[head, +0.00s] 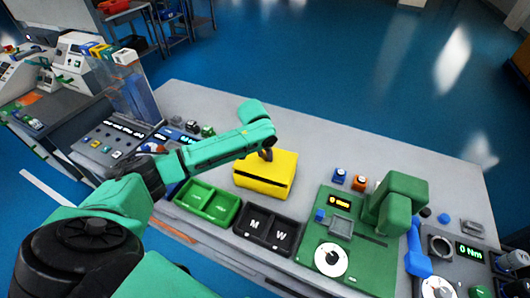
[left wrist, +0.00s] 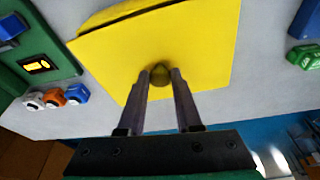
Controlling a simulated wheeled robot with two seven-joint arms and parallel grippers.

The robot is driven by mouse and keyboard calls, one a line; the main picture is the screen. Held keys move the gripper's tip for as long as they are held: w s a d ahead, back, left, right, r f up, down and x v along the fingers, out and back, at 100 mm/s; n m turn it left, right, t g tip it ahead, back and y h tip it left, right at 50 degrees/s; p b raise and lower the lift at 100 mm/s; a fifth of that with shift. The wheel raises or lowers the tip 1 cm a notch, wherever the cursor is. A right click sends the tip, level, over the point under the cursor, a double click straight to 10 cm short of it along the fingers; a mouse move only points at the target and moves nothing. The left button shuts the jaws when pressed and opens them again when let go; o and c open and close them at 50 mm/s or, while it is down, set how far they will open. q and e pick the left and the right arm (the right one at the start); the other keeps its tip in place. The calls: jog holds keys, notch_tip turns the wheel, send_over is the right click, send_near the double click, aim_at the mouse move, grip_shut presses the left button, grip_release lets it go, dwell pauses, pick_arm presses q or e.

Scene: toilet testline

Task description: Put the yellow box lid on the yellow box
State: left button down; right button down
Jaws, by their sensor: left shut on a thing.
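The yellow box (head: 262,188) stands on the grey table in the middle of the head view. The yellow box lid (head: 285,162) is over it, with a dark gap along the front between the two. My left gripper (head: 266,155) reaches down from above, shut on the lid's small knob. In the left wrist view the lid (left wrist: 200,55) fills the middle, with the knob between the fingertips of my left gripper (left wrist: 161,78). A strip of the box (left wrist: 108,14) shows past the dark gap. Whether the lid touches the box all round cannot be told. My right gripper is not in view.
A green two-part tray (head: 208,203) and a black tray marked M and W (head: 268,232) lie in front of the box. A green machine (head: 355,240) stands at the right, with small blue and orange buttons (head: 359,183) nearby. The table behind the box is clear.

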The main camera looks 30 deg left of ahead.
aim_at(260, 168)
pick_arm(q)
jog(key=shift+f, duration=0.35)
jog(key=shift+f, duration=0.25)
jog(key=c, duration=0.6)
grip_release()
jog(key=b+v, duration=0.1)
jog(key=v, duration=1.2)
jog(key=shift+w+r+b, duration=0.2)
jog(key=shift+w+b, duration=0.05)
jog(key=shift+b, duration=0.05)
